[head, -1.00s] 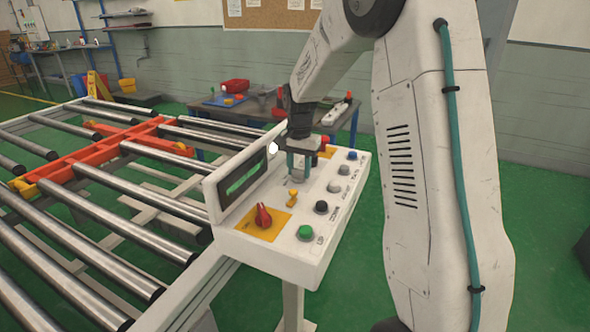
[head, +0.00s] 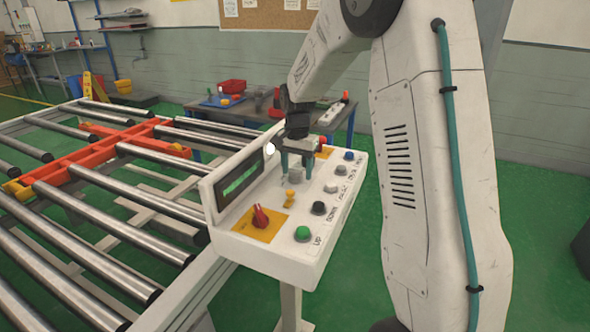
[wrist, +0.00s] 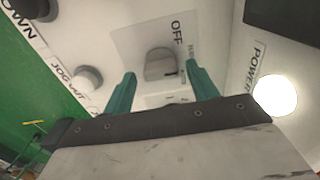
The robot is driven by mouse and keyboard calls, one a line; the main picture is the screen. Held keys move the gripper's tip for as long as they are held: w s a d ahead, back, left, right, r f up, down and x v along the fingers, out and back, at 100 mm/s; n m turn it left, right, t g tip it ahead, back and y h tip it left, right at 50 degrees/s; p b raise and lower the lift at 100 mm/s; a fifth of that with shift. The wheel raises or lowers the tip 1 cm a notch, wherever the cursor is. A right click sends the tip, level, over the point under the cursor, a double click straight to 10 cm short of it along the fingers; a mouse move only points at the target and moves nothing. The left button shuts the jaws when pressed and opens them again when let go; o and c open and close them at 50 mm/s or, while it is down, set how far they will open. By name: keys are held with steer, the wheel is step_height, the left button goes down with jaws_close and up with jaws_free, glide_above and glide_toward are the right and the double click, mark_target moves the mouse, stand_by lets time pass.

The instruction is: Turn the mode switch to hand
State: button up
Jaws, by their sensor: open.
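The mode switch is a grey knob (wrist: 160,64) on a pale plate with the word OFF above it in the wrist view. Smaller lettering beside it is too small to read surely, and I cannot tell its exact setting. My gripper (wrist: 161,74) is open, with one teal finger on each side of the knob in this view. In the head view my gripper (head: 296,172) points down over the middle of the white control panel (head: 270,252). Its fingers partly hide the knob there. I cannot tell whether either finger touches it.
A red knob on a yellow plate (head: 260,217), a yellow switch (head: 290,200), a green button (head: 303,233) and a black button (head: 318,208) sit nearer on the panel. A raised display (head: 241,186) borders its left. A lit white lamp (wrist: 275,95) is right of the fingers.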

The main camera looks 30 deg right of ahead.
step_height(320, 180, up, 8)
steer(key=shift+f, duration=0.1)
stand_by(0.7)
